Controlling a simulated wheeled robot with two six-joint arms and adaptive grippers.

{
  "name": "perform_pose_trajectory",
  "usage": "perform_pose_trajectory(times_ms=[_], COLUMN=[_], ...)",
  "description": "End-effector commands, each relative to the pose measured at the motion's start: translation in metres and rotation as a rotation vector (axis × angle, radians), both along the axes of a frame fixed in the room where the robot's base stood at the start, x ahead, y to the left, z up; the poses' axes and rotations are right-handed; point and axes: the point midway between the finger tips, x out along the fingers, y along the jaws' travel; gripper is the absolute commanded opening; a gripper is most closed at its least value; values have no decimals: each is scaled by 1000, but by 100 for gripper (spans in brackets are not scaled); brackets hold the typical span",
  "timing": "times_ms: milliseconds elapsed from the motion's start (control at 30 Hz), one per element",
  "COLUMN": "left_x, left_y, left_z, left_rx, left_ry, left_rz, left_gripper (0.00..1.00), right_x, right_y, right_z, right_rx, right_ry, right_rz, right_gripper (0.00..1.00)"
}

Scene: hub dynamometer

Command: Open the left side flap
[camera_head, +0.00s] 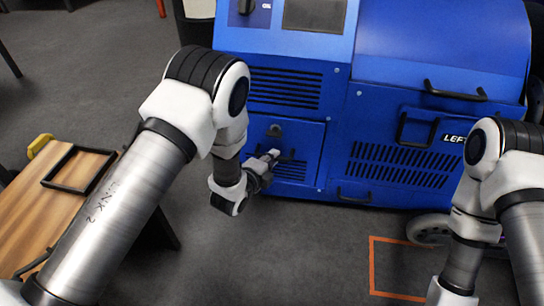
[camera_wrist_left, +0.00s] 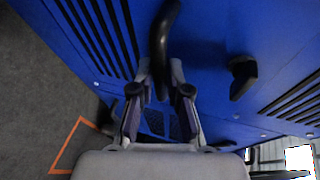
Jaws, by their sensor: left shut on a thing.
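The blue machine's side holds a small slotted flap (camera_head: 301,140), which looks closed, with a dark knob (camera_head: 273,131) on its upper part. My left gripper (camera_head: 272,156) is in front of this flap, at its lower left. In the left wrist view, its two fingers (camera_wrist_left: 161,82) are shut on a black bar handle (camera_wrist_left: 163,40) that stands out from the blue panel. The dark knob also shows in the left wrist view (camera_wrist_left: 243,76), to the right of the fingers and apart from them. The gripper hides part of the flap and most of the handle in the head view.
A panel marked "LEF" (camera_head: 390,150), with black handles, is to the right. A wooden table (camera_head: 40,215) with a black frame (camera_head: 78,170) is at the left. My right arm is at the right, its gripper out of frame. An orange floor outline (camera_head: 371,265) lies in front.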

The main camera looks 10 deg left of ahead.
Motion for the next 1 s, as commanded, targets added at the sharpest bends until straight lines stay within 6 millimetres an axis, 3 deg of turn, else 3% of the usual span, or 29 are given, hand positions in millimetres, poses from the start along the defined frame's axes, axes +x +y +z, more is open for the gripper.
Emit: perform_pose_trajectory(times_ms=[1000], left_x=[-68], left_y=[0], left_z=[-8], left_rx=[0], left_ry=[-4], left_rz=[-2], left_gripper=[0], right_x=[0], right_y=[0], right_z=[14], right_rx=[0], right_ry=[0], right_rz=[0], right_gripper=[40])
